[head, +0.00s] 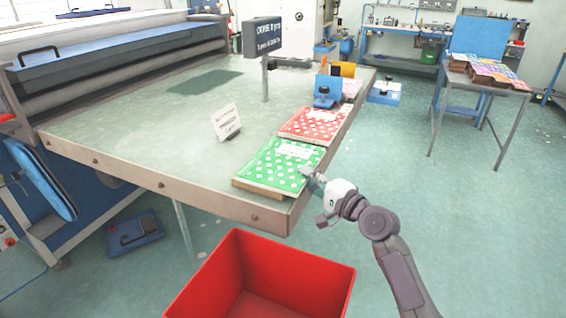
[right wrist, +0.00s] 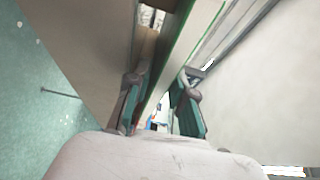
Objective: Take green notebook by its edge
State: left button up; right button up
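The green notebook (head: 280,166), with white dots and a white label, lies flat at the table's right front corner. It rests on a brown layer, its right edge near the table's edge. My right gripper (head: 308,174) is at the right edge of the notebook. In the right wrist view, the two fingers of my right gripper (right wrist: 162,103) stand apart. A pale slab with a green rim (right wrist: 172,62), which looks like the notebook's edge, reaches between them. A gap shows between the fingers; firm contact is not visible. My left gripper is not in view.
A red dotted notebook (head: 314,125) lies just behind the green one. A white sign card (head: 227,122) stands to the left, and a dark sign (head: 263,38) on a post behind. A red bin (head: 262,285) stands on the floor below the table's front corner.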

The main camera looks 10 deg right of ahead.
aim_at(294, 165)
jog(key=shift+w+a+r, duration=0.15)
jog(key=shift+w+a, duration=0.15)
jog(key=shift+w, duration=0.25)
jog(key=x, duration=0.4)
jog(key=shift+w, duration=0.1)
grip_shut()
